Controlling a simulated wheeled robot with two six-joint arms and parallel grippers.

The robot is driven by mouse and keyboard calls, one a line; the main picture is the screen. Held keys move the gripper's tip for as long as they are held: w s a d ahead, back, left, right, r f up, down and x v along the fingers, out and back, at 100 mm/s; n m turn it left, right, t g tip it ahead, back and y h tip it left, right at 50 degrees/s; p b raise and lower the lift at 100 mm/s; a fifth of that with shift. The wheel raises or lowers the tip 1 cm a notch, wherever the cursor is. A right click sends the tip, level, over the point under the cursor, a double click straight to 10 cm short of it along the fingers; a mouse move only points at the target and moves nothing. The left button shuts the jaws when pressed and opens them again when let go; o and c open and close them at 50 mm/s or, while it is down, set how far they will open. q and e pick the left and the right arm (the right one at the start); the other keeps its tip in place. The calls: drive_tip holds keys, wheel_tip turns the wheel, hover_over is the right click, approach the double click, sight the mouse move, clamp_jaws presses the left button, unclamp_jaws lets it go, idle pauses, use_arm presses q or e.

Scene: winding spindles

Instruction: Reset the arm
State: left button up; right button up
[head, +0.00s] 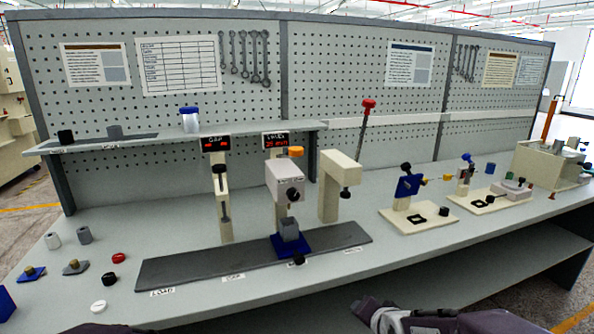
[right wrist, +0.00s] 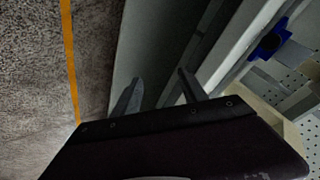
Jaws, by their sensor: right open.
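My right gripper (right wrist: 159,76) shows in the right wrist view with its two dark fingers apart and nothing between them. Behind the fingers are grey bench surfaces, with the floor to the left. In the head view a part of my right arm shows low at the bottom edge, right of the middle, in front of the bench (head: 125,310). Only a dark sliver of my left arm shows at the bottom left; its gripper is not seen.
A dark grey strip (head: 215,265) carries a blue fixture with a grey block (head: 290,232) under a press (head: 284,185). Loose caps and blocks lie at the left. Two small cream stations (head: 420,220) stand at the right. A pegboard (head: 340,70) closes the back.

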drive_tip(key=s+f+n+g, duration=0.4)
drive_tip(key=s+f, duration=0.1)
drive_tip(key=s, duration=0.3)
drive_tip(key=s+f+n+g, duration=0.3)
drive_tip(key=s+f+g, duration=0.1)
drive_tip(key=s, duration=0.5)
wheel_tip(320, 180, up, 18)
drive_tip(key=n+p, duration=0.1)
drive_tip(key=p, duration=1.7)
drive_tip(key=shift+s+d, duration=0.15)
drive_tip(key=shift+d, duration=0.25)
